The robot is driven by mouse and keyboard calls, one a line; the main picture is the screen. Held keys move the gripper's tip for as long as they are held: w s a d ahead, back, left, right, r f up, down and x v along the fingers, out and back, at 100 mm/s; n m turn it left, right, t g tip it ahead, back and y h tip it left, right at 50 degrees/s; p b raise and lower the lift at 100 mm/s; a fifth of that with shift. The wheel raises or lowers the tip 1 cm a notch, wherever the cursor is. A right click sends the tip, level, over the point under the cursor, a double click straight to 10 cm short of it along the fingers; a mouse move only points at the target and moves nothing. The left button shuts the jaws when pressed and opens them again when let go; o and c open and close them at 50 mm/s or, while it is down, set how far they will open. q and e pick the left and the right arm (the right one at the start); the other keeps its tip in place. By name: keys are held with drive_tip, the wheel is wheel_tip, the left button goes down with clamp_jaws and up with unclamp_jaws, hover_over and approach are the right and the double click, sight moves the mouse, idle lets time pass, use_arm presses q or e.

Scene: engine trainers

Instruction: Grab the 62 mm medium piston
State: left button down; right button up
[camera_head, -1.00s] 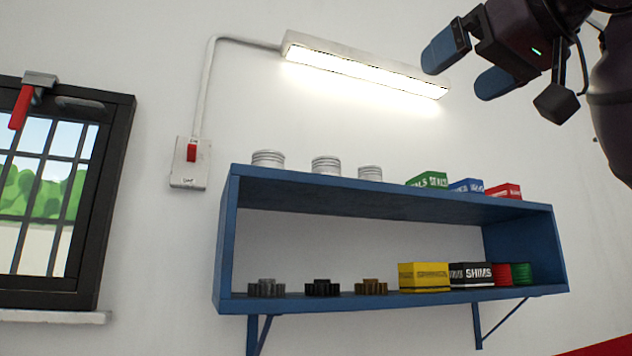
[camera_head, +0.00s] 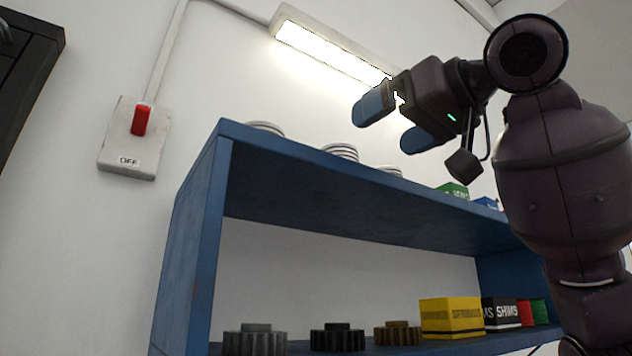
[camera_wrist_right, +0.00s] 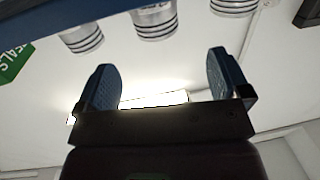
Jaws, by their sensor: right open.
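Three silver ringed pistons stand in a row on top of the blue shelf (camera_head: 330,205). The medium piston (camera_head: 341,151) is the middle one, partly hidden by the shelf's front edge. It also shows in the right wrist view (camera_wrist_right: 155,22), at the top between the other two. The larger piston (camera_head: 266,127) is to its left in the head view, and the smaller piston (camera_head: 390,170) is to its right. My right gripper (camera_head: 398,122) is open and empty, above the shelf top and apart from the pistons. My left gripper is not in view.
Green (camera_head: 453,190) and blue (camera_head: 487,202) boxes sit right of the pistons. Gears (camera_head: 337,338), a yellow box (camera_head: 451,317) and a black shims box (camera_head: 502,313) stand on the lower shelf. A lit lamp (camera_head: 330,51) and a red switch (camera_head: 140,120) are on the wall.

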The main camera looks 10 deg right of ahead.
sight(353, 150)
drive_tip(key=p+x, duration=0.1)
drive_tip(key=x, duration=0.4)
drive_tip(key=shift+r, duration=0.1)
drive_tip(key=shift+w+a, duration=0.2)
drive_tip(key=shift+w, duration=0.5)
drive_tip(key=p+x, duration=0.1)
drive_tip(key=x, duration=0.3)
drive_tip(key=shift+w+d+p, duration=0.1)
drive_tip(key=shift+w+p, duration=0.1)
drive_tip(key=shift+p, duration=0.15)
drive_tip(key=shift+c, duration=0.3)
drive_tip(key=c, duration=1.1)
